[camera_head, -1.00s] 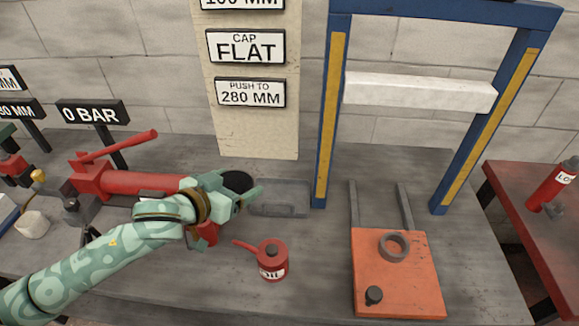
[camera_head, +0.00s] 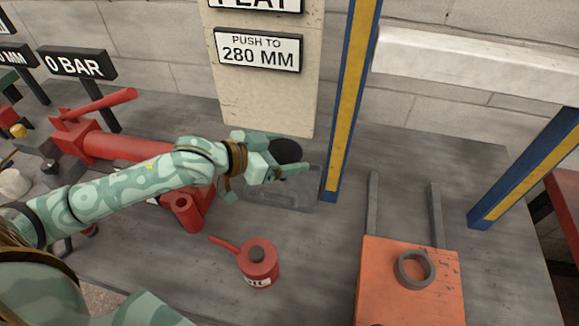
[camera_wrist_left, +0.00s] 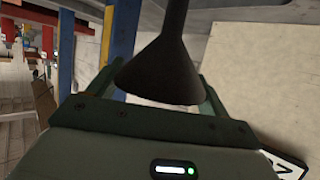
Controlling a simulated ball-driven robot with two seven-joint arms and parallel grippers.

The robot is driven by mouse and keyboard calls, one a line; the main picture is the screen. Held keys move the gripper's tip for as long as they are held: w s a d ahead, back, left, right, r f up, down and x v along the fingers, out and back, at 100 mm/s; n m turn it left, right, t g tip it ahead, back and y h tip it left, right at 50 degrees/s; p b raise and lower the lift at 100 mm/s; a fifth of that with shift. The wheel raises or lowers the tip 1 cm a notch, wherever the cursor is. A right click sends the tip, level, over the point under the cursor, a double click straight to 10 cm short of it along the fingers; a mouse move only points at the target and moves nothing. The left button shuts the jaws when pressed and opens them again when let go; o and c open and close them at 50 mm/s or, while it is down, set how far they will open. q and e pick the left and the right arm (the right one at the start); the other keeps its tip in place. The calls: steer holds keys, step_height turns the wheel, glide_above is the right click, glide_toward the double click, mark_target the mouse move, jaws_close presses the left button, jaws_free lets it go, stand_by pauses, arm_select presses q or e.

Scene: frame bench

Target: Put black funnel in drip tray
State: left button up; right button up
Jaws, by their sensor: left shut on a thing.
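My left gripper (camera_head: 287,160) is shut on the black funnel (camera_head: 286,150), whose dark round mouth shows between the fingers in the head view. In the left wrist view the funnel (camera_wrist_left: 165,68) fills the space between the fingers, its cone wide toward the wrist and its narrow stem running to the top edge. The grey drip tray (camera_head: 285,199) lies flat on the bench just below and in front of the gripper. The funnel appears over the tray's back part, held above it; the exact gap is hard to tell. My right gripper is not in view.
A red oil can (camera_head: 259,265) stands in front of the tray. A blue and yellow frame post (camera_head: 352,105) rises right beside the tray. An orange plate with a ring (camera_head: 413,268) lies to the right. A red jack (camera_head: 125,147) lies behind my left arm.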

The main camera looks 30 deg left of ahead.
mark_target(285, 160)
arm_select(q)
steer(key=shift+w+a+f, duration=0.15)
steer(key=shift+w+f, duration=0.3)
steer(key=shift+f, duration=0.15)
steer(key=f+b, duration=0.3)
steer(key=f, duration=0.1)
steer(key=shift+w, duration=0.25)
steer(key=shift+r, duration=0.3)
steer(key=o, duration=1)
steer(key=shift+f, duration=0.15)
steer(key=shift+c, duration=0.2)
steer(key=p+v, duration=0.6)
steer(key=v, duration=0.6)
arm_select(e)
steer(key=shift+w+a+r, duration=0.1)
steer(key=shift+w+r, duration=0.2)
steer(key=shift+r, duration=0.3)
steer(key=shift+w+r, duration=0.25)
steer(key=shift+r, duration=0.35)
